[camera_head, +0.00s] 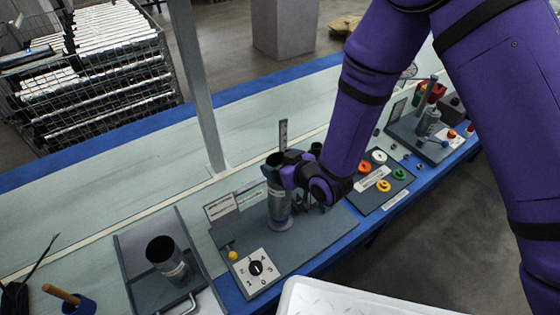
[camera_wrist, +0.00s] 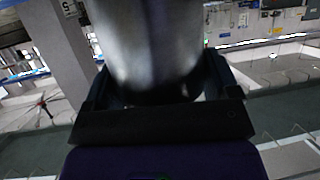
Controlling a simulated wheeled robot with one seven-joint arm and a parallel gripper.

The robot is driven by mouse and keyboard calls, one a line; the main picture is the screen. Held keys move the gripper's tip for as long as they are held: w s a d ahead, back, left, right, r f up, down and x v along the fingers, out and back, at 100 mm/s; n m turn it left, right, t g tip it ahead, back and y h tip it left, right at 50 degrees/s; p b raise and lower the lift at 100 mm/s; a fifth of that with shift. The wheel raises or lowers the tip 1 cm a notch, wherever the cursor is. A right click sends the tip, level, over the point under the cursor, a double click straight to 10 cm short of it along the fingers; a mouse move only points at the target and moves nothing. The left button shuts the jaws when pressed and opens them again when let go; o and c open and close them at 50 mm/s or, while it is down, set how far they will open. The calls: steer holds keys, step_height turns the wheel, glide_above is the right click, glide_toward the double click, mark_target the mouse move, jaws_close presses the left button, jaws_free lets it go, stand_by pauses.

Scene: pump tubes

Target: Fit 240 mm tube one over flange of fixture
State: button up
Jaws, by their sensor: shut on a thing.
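A grey metal tube (camera_head: 279,207) stands upright over the left part of the dark fixture plate (camera_head: 235,238). My gripper (camera_head: 279,176) is shut on it near its top, reaching in from the right. In the wrist view the tube (camera_wrist: 150,40) fills the space between the dark fingers of my gripper (camera_wrist: 155,88). The tube's lower end is at a round grey flange (camera_head: 281,223) on the plate. I cannot tell whether it is seated around the flange or just above it. My wrist hides part of the plate behind.
A second tube (camera_head: 168,257) stands in a grey tray (camera_head: 133,253) at the left. A rotary dial (camera_head: 256,268) and yellow knob (camera_head: 232,255) are at the plate's front. An upright scale (camera_head: 283,134) stands behind the tube. A panel of coloured buttons (camera_head: 383,186) is to the right.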

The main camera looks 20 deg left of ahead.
steer(key=shift+f, duration=2.9)
steer(key=o, duration=1.5)
steer(key=shift+o, duration=0.2)
steer(key=v, duration=1)
steer(key=shift+s+d+r, duration=0.15)
steer(key=shift+s+d, duration=0.05)
steer(key=shift+d, duration=0.1)
